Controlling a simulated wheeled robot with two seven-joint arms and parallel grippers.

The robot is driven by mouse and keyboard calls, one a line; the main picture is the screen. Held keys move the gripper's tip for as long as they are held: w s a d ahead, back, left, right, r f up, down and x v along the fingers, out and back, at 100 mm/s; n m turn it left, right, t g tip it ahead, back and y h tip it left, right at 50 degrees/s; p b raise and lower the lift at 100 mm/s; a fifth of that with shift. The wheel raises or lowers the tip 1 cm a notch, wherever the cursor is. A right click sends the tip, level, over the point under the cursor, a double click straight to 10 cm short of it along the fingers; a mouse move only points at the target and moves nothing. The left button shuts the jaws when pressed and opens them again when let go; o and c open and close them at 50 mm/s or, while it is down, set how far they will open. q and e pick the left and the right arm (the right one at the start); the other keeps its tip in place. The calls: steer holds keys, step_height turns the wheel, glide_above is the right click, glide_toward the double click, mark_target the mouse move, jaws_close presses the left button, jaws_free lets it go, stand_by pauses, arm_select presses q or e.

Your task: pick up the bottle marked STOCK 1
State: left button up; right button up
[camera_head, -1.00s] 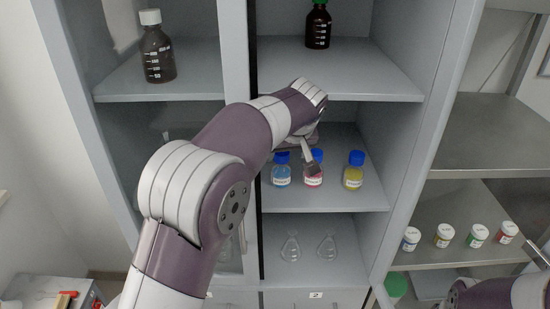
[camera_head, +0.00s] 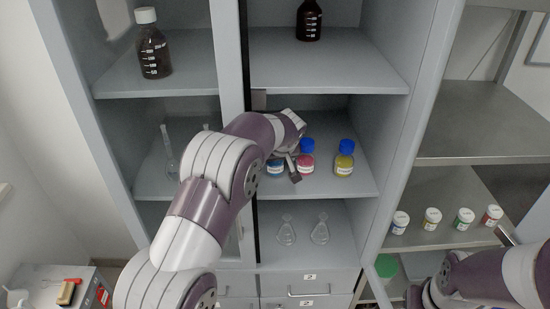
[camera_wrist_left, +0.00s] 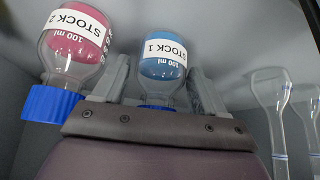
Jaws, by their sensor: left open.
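The STOCK 1 bottle, with blue liquid and a white label, stands on the middle shelf of the cabinet. In the head view it is mostly hidden behind my left gripper (camera_head: 291,164), with a bit of blue (camera_head: 276,170) showing. In the left wrist view the STOCK 1 bottle (camera_wrist_left: 163,60) appears upside down between the two spread fingers of my left gripper (camera_wrist_left: 160,88). The fingers are open on either side of it, with gaps showing. My right gripper (camera_head: 506,236) is partly in view at the lower right, its jaws unclear.
The pink STOCK 2 bottle (camera_head: 306,160) stands close beside STOCK 1, and also shows in the wrist view (camera_wrist_left: 75,40). A yellow bottle (camera_head: 344,160) is further right. Clear glass flasks (camera_head: 286,232) stand below. Brown bottles (camera_head: 153,50) stand above.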

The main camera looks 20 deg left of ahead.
arm_select(q)
steer(key=c, duration=0.7)
steer(key=shift+c, duration=1.3)
steer(key=shift+r, duration=0.1)
